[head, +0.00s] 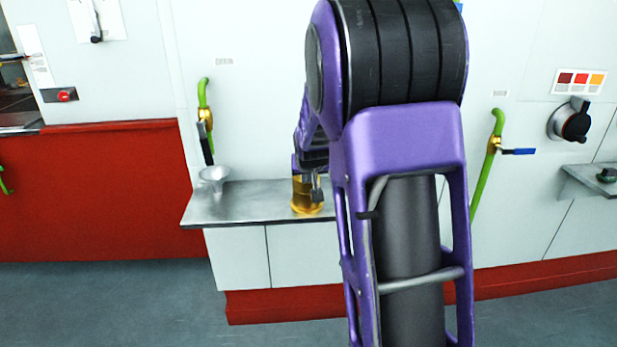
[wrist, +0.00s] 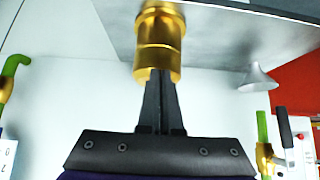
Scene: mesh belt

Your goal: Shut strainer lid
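A gold cylinder (head: 307,197), which looks like the strainer, stands on the metal shelf beside my arm. It also shows at the top of the wrist view (wrist: 158,42), where the scene appears upside down, with rings around its body. I cannot make out a separate lid or tell whether it is open. My gripper (wrist: 160,82) has its two dark fingers together, with nothing visible between them. The fingertips meet the cylinder's near end in the picture and are partly hidden there; I cannot tell if they touch it. In the head view my gripper (head: 315,187) overlaps the cylinder.
The metal shelf (head: 235,207) also bears a small grey funnel (head: 213,176) at its left, seen too in the wrist view (wrist: 258,78). Green pipes with valves run down the white wall on both sides (head: 203,95) (head: 497,125). A side shelf (head: 592,178) stands right.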

